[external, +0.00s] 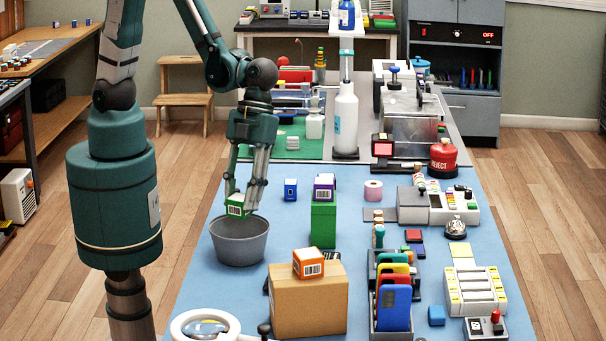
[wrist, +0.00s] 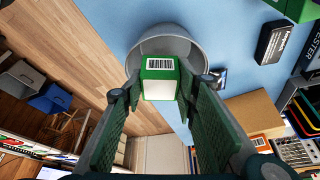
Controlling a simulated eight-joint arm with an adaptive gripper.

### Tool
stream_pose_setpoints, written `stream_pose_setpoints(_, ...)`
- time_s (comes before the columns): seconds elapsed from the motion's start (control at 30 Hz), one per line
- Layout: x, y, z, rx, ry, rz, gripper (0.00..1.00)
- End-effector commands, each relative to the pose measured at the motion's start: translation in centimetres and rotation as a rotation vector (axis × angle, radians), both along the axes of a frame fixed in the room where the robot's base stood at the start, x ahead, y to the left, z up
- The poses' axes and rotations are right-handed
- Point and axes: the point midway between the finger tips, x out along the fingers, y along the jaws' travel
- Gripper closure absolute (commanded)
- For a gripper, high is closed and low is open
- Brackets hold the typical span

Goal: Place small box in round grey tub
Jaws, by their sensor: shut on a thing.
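The round grey tub (external: 240,247) stands on the blue mat near its left edge. My gripper (external: 241,205) is above the tub, shut on a small green box (external: 236,210) with a white barcode label. The box is over the tub's opening, near its rim. In the wrist view the small box (wrist: 160,84) sits between the fingertips, and the grey tub (wrist: 184,45) shows behind it. The tub's inside is partly hidden by the box.
A tall green box (external: 323,226) with a purple box (external: 324,187) on top stands right of the tub. A cardboard box (external: 308,300) with an orange box (external: 308,263) on top is in front. A small blue box (external: 291,190) stands behind.

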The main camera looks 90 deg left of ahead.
Motion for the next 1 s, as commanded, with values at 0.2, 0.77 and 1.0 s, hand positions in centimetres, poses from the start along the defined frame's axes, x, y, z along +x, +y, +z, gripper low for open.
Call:
stream_pose_setpoints(0.2, 0.0, 0.0, -1.9, 0.000, 0.000, 0.000, 0.82)
stream_pose_setpoints(0.77, 0.0, 0.0, -3.8, 0.000, 0.000, 0.000, 0.82)
stream_pose_setpoints(1.0, 0.0, 0.0, -4.2, 0.000, 0.000, 0.000, 0.82)
